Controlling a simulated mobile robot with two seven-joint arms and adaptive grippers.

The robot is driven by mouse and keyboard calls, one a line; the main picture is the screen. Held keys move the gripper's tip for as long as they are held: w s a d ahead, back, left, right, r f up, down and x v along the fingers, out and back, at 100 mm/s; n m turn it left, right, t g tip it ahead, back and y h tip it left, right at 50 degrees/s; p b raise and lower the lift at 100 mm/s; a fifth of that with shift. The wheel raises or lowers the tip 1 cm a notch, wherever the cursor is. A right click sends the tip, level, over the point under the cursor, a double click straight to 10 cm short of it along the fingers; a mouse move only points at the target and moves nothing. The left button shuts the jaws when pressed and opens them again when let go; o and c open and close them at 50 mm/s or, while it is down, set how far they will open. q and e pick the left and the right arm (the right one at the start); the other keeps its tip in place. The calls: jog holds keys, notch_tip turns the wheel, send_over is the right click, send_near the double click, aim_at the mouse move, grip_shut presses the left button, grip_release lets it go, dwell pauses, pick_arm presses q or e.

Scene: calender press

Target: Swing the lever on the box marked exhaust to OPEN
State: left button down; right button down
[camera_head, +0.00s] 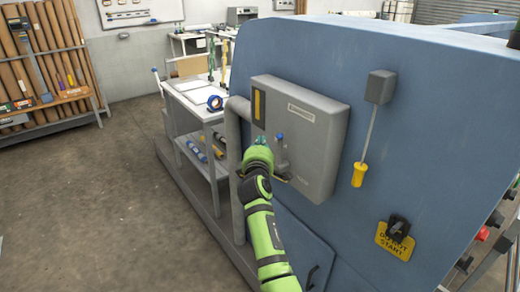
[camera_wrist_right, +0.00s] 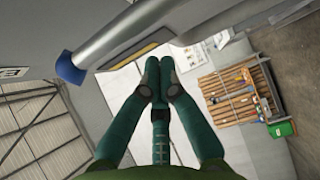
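A grey box (camera_head: 309,130) with a small pale label, too small to read, is fixed to the blue panel. A short grey lever with a blue knob (camera_head: 280,138) stands on its front, knob up. The knob (camera_wrist_right: 70,68) also shows at the upper left of the right wrist view. My right gripper (camera_head: 261,141) is just left of the lever in the head view. In the wrist view its fingertips (camera_wrist_right: 160,80) are together with nothing between them, and the lever is outside them. Contact with the lever cannot be told. My left gripper is not in view.
A yellow strip (camera_head: 258,104) marks the box's left part. A smaller grey box (camera_head: 381,87) with a yellow-handled rod (camera_head: 358,175) hangs to the right. A yellow tag (camera_head: 394,241) with a black switch is lower right. A grey post (camera_head: 236,160) stands close left.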

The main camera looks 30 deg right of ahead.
jog(key=s+p, duration=0.1)
jog(key=s, duration=0.1)
jog(key=s+d+p, duration=0.1)
jog(key=s, duration=0.1)
jog(key=shift+p, duration=0.3)
